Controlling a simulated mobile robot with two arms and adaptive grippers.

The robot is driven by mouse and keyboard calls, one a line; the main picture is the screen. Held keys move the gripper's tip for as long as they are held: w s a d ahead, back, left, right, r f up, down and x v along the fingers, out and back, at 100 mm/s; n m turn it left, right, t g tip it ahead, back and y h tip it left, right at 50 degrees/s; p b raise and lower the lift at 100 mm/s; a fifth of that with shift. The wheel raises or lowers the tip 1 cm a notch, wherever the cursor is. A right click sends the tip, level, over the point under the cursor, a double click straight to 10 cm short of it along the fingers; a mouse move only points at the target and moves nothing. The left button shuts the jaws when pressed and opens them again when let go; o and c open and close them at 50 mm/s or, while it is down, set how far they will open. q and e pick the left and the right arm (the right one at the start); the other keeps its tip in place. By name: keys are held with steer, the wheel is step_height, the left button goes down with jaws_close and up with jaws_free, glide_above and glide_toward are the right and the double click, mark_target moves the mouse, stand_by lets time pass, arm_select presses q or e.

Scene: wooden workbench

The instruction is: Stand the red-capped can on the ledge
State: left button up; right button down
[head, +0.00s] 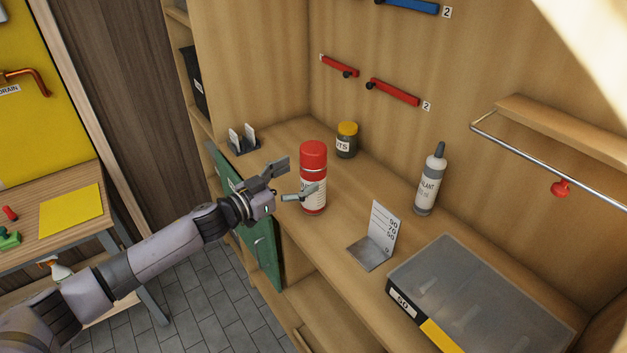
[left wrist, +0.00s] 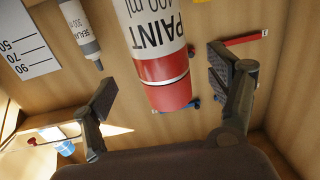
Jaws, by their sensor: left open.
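The red-capped can (head: 313,155), with a white label and red bands, stands upright on the wooden bench. In the left wrist view the can (left wrist: 155,35) appears upside down, with its label reading PAINT. My left gripper (head: 297,180) is open at the can's near left side. In the wrist view its fingers (left wrist: 165,92) are spread to either side of the can, with visible gaps; I see no contact. A wooden ledge (head: 560,125) with a metal rail along its front is on the back wall at the right, above the bench. My right gripper is not in view.
A yellow-lidded jar (head: 347,140) stands behind the can. A sealant bottle (head: 430,182), a bent metal card stand (head: 375,245) and a clear-lidded case (head: 480,300) are to the right. A small holder (head: 244,141) is at left. A red knob (head: 560,188) is below the ledge.

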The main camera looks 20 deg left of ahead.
mark_target(314, 166)
arm_select(q)
steer(key=shift+w+d+r+p, duration=0.25)
steer(key=shift+w+d+p, duration=0.1)
steer(key=shift+w, duration=0.15)
steer(key=p+x, duration=0.1)
steer(key=x, duration=0.2)
steer(key=shift+w, duration=0.3)
steer(key=shift+w+d+f, duration=0.15)
steer(key=shift+w+d, duration=0.2)
steer(key=shift+a, duration=0.1)
steer(key=shift+s, duration=0.1)
steer(key=shift+c, duration=0.7)
jaws_close()
